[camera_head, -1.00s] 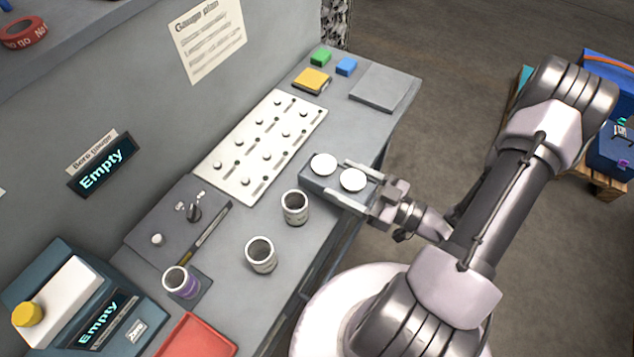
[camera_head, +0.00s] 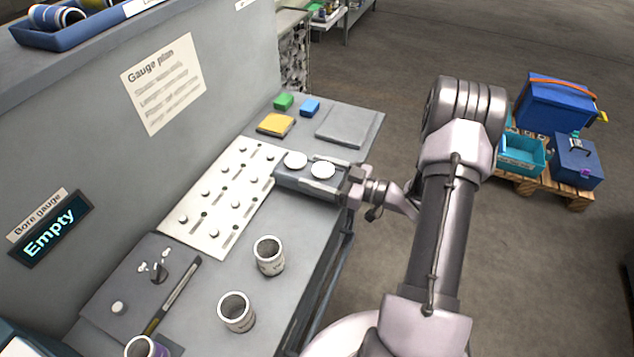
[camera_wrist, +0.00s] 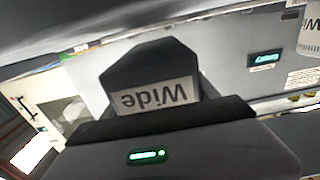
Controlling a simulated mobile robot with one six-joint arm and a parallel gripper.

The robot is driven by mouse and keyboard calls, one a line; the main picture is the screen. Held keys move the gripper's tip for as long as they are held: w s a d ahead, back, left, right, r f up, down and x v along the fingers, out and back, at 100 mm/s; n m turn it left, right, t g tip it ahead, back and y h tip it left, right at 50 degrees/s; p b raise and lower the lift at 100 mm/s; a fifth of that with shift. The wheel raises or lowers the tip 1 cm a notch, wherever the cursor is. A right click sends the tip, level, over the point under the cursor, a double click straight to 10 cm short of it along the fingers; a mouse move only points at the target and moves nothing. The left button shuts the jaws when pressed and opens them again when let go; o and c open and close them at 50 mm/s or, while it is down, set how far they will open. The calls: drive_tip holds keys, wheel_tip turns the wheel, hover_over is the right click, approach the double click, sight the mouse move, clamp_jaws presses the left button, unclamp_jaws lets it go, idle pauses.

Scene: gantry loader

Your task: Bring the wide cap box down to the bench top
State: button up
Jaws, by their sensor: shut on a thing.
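The wide cap box (camera_head: 291,183) is a dark grey box with two round white discs on top in the head view. My gripper (camera_head: 350,186) is shut on its right end. The box is over the front part of the grey bench top (camera_head: 300,235), by the right edge of the white pegged plate. I cannot tell whether it touches the bench or hangs above it. In the wrist view a dark box (camera_wrist: 150,62) with a "Wide" label, upside down in the picture, shows just beyond my gripper; the fingertips are hidden.
Two grey cups (camera_head: 269,256) (camera_head: 237,312) stand nearer on the bench. The white pegged plate (camera_head: 222,200) lies left of the box. A yellow block (camera_head: 276,125), green block (camera_head: 283,101), blue block (camera_head: 310,108) and flat grey plate (camera_head: 350,126) lie at the far end.

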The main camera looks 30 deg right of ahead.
sight(317, 180)
drive_tip(key=shift+f+b, duration=0.6)
drive_tip(key=shift+f, duration=0.8)
drive_tip(key=shift+f, duration=0.15)
drive_tip(key=o, duration=1.7)
drive_tip(key=shift+c, duration=0.2)
drive_tip(key=shift+s+d+r, duration=0.2)
drive_tip(key=shift+s, duration=0.05)
drive_tip(key=p+v, duration=0.3)
drive_tip(key=v, duration=0.8)
drive_tip(key=shift+s+d+p, duration=0.15)
drive_tip(key=shift+s+p, duration=0.05)
drive_tip(key=shift+p, duration=0.2)
drive_tip(key=shift+f, duration=0.1)
